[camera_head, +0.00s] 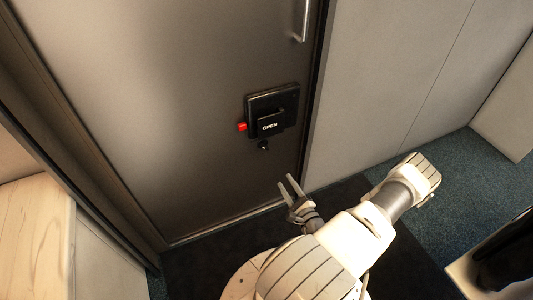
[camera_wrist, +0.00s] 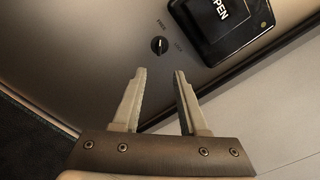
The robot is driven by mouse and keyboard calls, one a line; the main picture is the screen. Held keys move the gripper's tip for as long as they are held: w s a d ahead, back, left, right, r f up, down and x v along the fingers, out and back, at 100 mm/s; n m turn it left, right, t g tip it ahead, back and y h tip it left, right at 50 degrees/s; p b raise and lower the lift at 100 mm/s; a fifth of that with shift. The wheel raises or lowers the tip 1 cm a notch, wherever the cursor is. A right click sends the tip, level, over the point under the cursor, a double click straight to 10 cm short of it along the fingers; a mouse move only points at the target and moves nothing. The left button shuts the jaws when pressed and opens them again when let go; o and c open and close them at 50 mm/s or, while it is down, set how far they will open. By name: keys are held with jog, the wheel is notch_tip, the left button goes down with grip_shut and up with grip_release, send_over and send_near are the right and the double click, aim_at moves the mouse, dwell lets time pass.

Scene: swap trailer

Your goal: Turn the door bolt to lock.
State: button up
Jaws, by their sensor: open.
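The door bolt is a small black round knob (camera_head: 263,145) low on the grey door (camera_head: 175,100), just under a black box. In the wrist view the knob (camera_wrist: 159,45) has a pale line across it, roughly upright in the picture, with small lettering on either side that is too small to read surely. My gripper (camera_head: 287,183) is open and empty, below and to the right of the knob in the head view. In the wrist view its two fingers (camera_wrist: 158,75) point towards the knob, with a gap between fingertips and knob.
The black box (camera_head: 271,103) is marked "OPEN" and has a red button (camera_head: 242,127) on its left side. A metal handle (camera_head: 303,20) is higher up. A wooden surface (camera_head: 35,230) stands at left, a grey wall (camera_head: 375,80) at right. Dark mat (camera_head: 205,262) covers the floor before the door.

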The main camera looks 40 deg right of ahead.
aim_at(265, 148)
jog(key=b+x, duration=0.5)
jog(key=x, duration=1.2)
jog(key=shift+w+f, duration=0.1)
jog(key=shift+w, duration=0.05)
grip_shut()
